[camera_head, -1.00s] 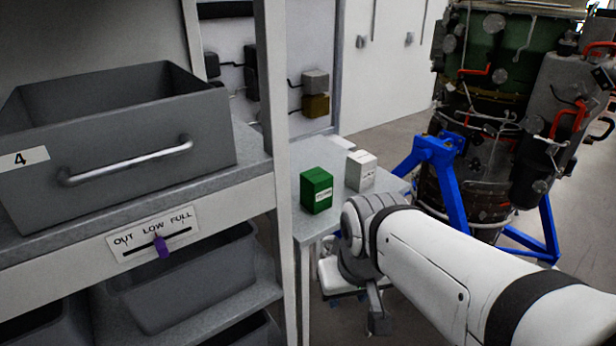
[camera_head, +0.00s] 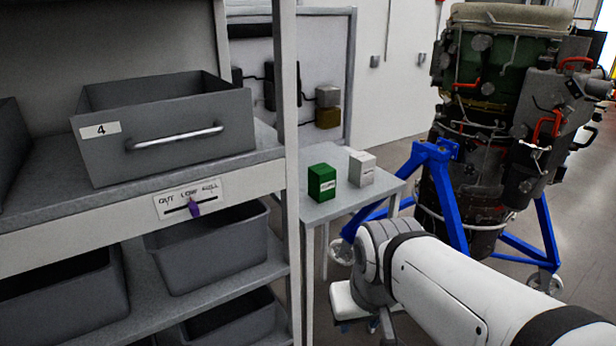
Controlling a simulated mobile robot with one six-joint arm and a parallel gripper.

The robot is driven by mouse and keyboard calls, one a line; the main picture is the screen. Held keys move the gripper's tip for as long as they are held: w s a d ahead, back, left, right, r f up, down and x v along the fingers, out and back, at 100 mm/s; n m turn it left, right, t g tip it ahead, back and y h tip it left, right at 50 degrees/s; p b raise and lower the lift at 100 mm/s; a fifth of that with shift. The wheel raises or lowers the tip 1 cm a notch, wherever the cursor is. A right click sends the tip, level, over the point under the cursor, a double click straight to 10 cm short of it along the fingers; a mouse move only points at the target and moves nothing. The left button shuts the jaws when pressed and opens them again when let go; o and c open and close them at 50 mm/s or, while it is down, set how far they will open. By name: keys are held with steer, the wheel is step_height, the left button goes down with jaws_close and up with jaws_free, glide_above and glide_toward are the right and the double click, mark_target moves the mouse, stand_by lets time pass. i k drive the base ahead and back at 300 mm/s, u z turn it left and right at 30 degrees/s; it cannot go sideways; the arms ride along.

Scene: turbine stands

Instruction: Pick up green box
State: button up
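The green box (camera_head: 322,183) stands upright on the grey side table (camera_head: 344,208), near its left edge beside the shelf post. It has a white label on its front. My white arm reaches in from the lower right, below and in front of the table. Its end is bent down near the table's front edge, apart from the green box. My gripper's fingers cannot be made out in this view, so its opening does not show.
A white box (camera_head: 361,169) stands just right of the green box. A shelf rack (camera_head: 262,165) with grey bins, one marked 4 (camera_head: 165,130), is close on the left. A turbine on a blue stand (camera_head: 451,203) is at the right.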

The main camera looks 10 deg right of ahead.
mark_target(321, 177)
steer(key=u, duration=0.1)
steer(key=i, duration=1.4)
steer(key=z, duration=0.05)
